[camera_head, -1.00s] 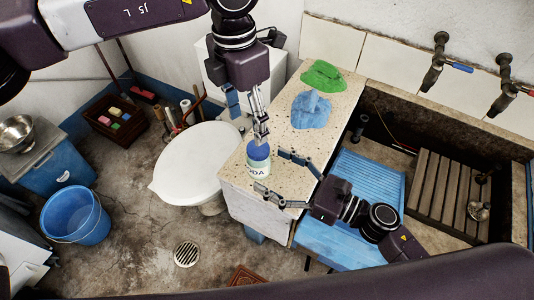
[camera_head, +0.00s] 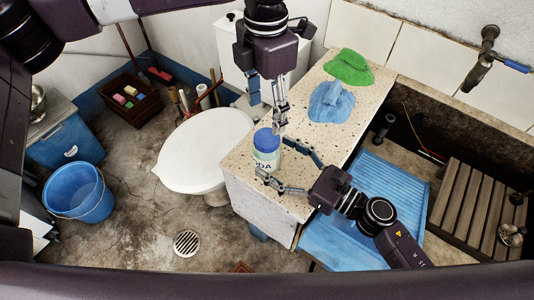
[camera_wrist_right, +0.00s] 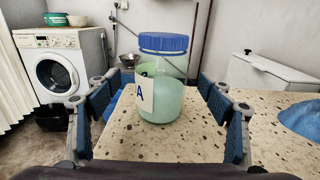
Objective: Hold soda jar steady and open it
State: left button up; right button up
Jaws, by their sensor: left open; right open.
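The soda jar (camera_head: 266,158) stands upright on the speckled stone counter. It is translucent pale green with a white label and a blue screw lid (camera_head: 264,139). In the right wrist view the jar (camera_wrist_right: 168,100) stands centred between the fingers, its lid (camera_wrist_right: 163,42) on top. My right gripper (camera_wrist_right: 157,80) is open, one finger on each side of the jar with visible gaps. In the head view my right gripper (camera_head: 271,157) reaches in from the right.
Blue (camera_head: 331,103) and green (camera_head: 349,67) cloths lie farther back on the counter (camera_head: 240,163). The trough with a blue washboard (camera_head: 385,188) and wooden slats (camera_head: 474,205) is at right. A blue bucket (camera_head: 77,192) stands on the floor.

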pick_arm(q)
jog(key=shift+w+f, duration=0.1)
jog(key=shift+w, duration=0.05)
pick_arm(e)
jog(key=x, duration=0.3)
jog(key=shift+w+f, duration=0.1)
jog(key=shift+w+a, duration=0.1)
